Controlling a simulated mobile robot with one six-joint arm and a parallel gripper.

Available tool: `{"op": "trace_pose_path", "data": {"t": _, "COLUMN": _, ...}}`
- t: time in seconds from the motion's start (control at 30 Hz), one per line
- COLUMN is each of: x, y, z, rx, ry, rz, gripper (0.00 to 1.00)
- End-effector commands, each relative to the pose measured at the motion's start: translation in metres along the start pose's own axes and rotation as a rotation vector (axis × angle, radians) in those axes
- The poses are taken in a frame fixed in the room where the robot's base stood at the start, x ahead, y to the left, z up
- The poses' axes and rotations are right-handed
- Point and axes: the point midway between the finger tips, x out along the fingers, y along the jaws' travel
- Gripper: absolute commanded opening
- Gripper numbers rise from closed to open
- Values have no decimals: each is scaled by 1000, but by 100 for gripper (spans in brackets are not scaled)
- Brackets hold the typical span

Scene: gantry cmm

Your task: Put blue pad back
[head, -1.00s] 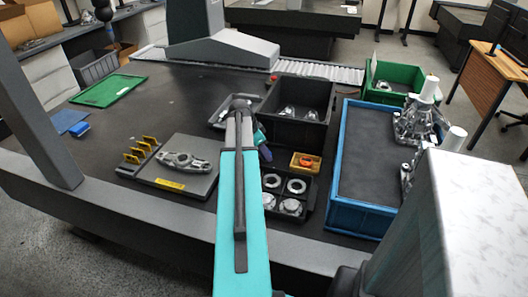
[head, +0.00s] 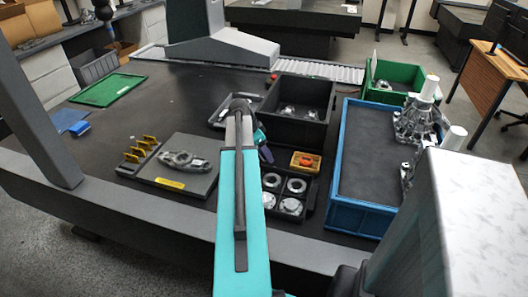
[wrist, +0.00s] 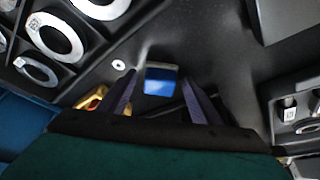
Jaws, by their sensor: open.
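A small blue block with a grey face, which looks like the blue pad (wrist: 161,80), lies on the dark table in the wrist view. My gripper (wrist: 159,84) is open, with one finger on each side of the pad in the picture; I cannot tell whether they touch it. In the head view my arm hides this pad, and only part of my gripper (head: 262,146) shows beside the arm. Another small blue block (head: 79,128) lies at the far left of the table, by a flat blue sheet (head: 68,119).
A black tray of metal rings (head: 292,190), a yellow bin (head: 305,162) and a black bin (head: 300,112) stand near my gripper. A blue-walled crate (head: 357,217) is at right. A fixture plate (head: 200,187) with a metal part is left of my arm. The table's left middle is clear.

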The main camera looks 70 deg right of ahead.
Motion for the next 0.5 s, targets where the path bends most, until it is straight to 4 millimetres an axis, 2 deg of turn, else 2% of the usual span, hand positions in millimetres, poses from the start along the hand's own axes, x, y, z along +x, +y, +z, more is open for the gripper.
{"op": "trace_pose_path", "data": {"t": 0.27, "x": -23, "y": 0, "z": 1, "rx": -1, "ry": 1, "rz": -2, "gripper": 59}}
{"op": "trace_pose_path", "data": {"t": 0.5, "x": -55, "y": 0, "z": 0, "rx": 0, "ry": 1, "rz": -2, "gripper": 59}}
